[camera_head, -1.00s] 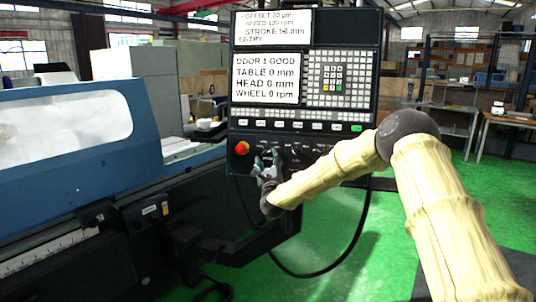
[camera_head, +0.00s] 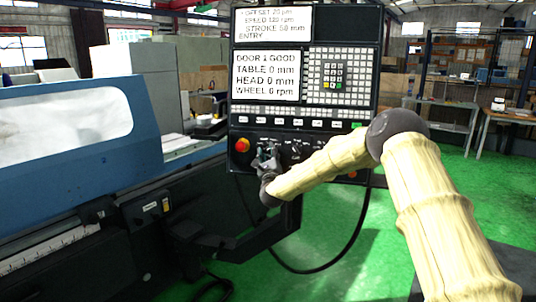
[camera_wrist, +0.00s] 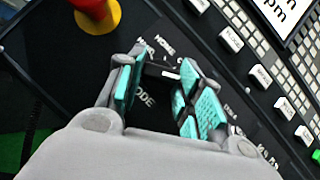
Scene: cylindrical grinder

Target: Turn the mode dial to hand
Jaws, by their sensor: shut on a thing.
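The control panel (camera_head: 306,120) stands upright, with screens above and a row of dials along its lower strip. My gripper (camera_head: 264,158) is at the left part of that strip, right of the red emergency stop (camera_head: 242,145). In the wrist view, my gripper (camera_wrist: 165,95) has its teal pads on either side of a small dark knob, the mode dial (camera_wrist: 160,70), with "MODE" lettering below it. The pads are shut on the dial.
The red stop on its yellow ring (camera_wrist: 97,12) is close beside my gripper. A row of white buttons (camera_wrist: 230,40) lies on the other side. The blue grinder cover (camera_head: 70,130) is at left. A black cable hangs below the panel.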

